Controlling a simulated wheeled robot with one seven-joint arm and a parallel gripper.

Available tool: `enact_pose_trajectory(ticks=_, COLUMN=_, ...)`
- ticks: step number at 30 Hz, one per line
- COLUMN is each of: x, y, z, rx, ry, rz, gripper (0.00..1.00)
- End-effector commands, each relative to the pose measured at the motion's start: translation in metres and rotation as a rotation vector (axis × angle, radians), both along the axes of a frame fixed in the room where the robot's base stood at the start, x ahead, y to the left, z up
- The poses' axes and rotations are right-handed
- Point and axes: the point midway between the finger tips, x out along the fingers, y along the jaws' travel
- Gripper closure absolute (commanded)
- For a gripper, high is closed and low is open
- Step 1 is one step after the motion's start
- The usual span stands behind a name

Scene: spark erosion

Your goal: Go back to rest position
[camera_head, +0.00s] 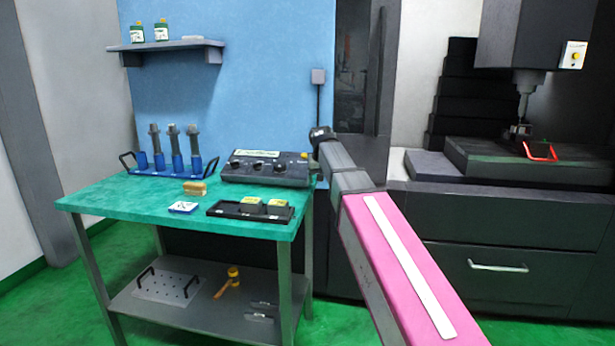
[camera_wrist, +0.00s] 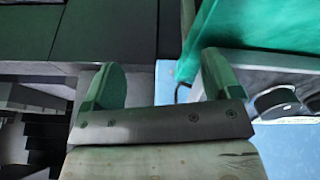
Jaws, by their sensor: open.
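My arm (camera_head: 352,180) reaches in from the lower right of the head view, pink with a white stripe, and ends near the right edge of the control box. My gripper itself is hard to make out in the head view. In the wrist view my gripper (camera_wrist: 161,84) is open, its two fingers apart with nothing between them. The green table (camera_wrist: 265,22) shows beyond the right finger. No object is held.
The green-topped table (camera_head: 130,205) carries a control box (camera_head: 265,169), a rack of blue holders (camera_head: 162,165), a black tray (camera_head: 225,209) and a brush (camera_head: 195,188). A dark machine (camera_head: 510,220) stands at the right. Green floor shows between.

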Motion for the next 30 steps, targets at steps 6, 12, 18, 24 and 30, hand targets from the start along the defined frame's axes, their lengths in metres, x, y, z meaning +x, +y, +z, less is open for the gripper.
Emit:
enact_pose_trajectory(ticks=6, x=-0.037, y=-0.032, z=-0.087, rx=0.005, ry=0.072, rz=-0.007, gripper=0.17)
enact_pose_trajectory(ticks=12, x=-0.077, y=-0.061, z=-0.162, rx=0.014, ry=0.14, rz=-0.014, gripper=0.17)
enact_pose_trajectory(ticks=18, x=-0.126, y=-0.087, z=-0.23, rx=0.029, ry=0.207, rz=-0.024, gripper=0.17)
enact_pose_trajectory(ticks=24, x=-0.182, y=-0.109, z=-0.288, rx=0.048, ry=0.273, rz=-0.038, gripper=0.17)
enact_pose_trajectory(ticks=30, x=-0.232, y=-0.125, z=-0.331, rx=0.068, ry=0.328, rz=-0.05, gripper=0.17)
